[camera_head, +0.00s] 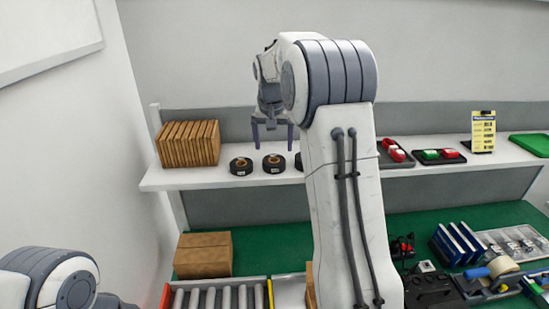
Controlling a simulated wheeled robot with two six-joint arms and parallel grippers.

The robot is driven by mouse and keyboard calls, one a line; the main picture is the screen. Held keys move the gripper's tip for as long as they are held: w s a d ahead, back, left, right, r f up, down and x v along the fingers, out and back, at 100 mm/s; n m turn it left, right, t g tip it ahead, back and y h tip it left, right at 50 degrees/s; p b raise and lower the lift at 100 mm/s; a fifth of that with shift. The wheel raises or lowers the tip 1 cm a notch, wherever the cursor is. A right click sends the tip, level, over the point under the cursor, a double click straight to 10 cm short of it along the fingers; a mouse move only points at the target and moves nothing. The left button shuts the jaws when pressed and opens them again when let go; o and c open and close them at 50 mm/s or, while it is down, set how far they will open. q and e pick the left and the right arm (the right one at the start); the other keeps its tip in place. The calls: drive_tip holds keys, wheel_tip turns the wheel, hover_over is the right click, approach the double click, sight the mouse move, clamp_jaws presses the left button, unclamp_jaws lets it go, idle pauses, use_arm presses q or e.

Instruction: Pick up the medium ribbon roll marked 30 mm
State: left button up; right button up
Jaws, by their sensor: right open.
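Black ribbon rolls lie in a row on the white shelf (205,177). The left roll (241,166) and the middle roll (274,163) show fully, each with a small white label too small to read. A third roll (298,161) is mostly hidden behind my right arm. I cannot tell from the labels which is 30 mm. My right gripper (272,139) is open and empty, its fingers pointing down, showing just above the middle roll in the picture. The gap between them is hard to judge. My left arm shows at the lower left; its gripper is not in view.
Brown cartons (188,143) stand on the shelf left of the rolls. Red and green items in trays (440,156) and a yellow sign (482,131) stand to the right. Below are a green worktop (262,247), a cardboard box (203,255) and a roller track (215,297).

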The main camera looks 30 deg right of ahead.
sight(274, 158)
drive_tip(key=shift+x, duration=0.8)
drive_tip(key=p+x, duration=0.3)
drive_tip(key=x, duration=0.2)
drive_tip(key=shift+f, duration=0.25)
drive_tip(key=c, duration=1.2)
drive_tip(key=shift+o, duration=0.2)
drive_tip(key=shift+w+r, duration=0.1)
